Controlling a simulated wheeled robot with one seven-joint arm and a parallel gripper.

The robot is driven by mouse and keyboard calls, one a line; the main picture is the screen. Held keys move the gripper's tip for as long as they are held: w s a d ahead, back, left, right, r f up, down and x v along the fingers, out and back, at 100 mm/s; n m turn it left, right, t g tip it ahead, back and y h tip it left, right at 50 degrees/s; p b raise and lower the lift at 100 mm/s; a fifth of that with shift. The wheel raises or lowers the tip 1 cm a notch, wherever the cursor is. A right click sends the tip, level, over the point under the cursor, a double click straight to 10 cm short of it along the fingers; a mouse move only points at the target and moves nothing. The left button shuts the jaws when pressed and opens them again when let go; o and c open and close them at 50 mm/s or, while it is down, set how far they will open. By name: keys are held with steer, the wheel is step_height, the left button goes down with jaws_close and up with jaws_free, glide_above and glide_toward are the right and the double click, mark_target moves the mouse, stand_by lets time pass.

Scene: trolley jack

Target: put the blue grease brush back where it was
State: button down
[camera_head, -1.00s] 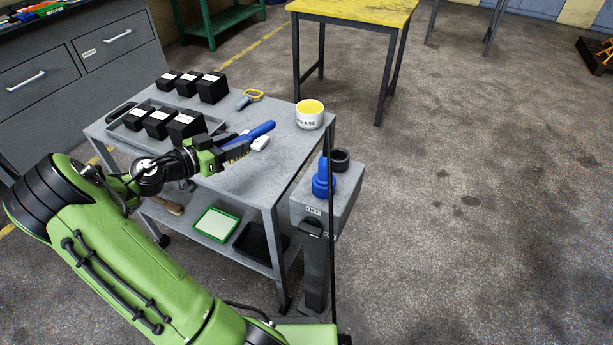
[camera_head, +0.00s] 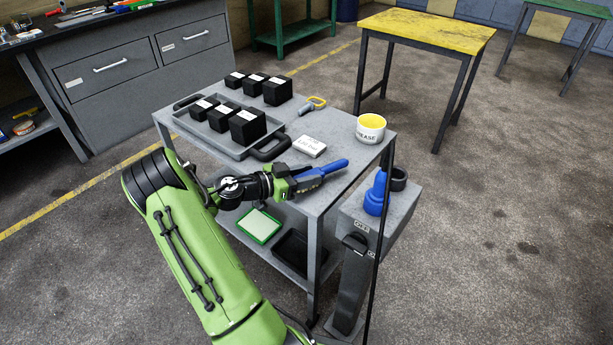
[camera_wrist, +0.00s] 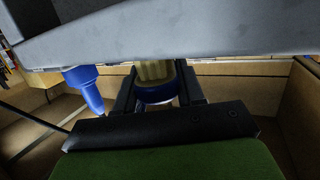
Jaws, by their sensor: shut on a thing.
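My gripper (camera_head: 300,178) is shut on the blue grease brush (camera_head: 330,168) and shows over the front edge of the grey trolley (camera_head: 348,149). The brush's blue handle points right, toward the jack post. In the wrist view, the brush (camera_wrist: 157,92) is between my fingers, with tan bristles and a blue band visible. A white grease pot (camera_head: 370,130) with a yellow inside stands on the trolley's far right corner. I cannot tell the exact height of the brush above the top.
Open floor lies beyond.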

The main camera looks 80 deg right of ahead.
steer(key=shift+f, duration=0.2)
steer(key=c, duration=0.7)
jaws_free()
steer(key=shift+r, duration=0.1)
steer(key=shift+r, duration=0.2)
steer(key=p+v, duration=0.2)
steer(key=v, duration=1)
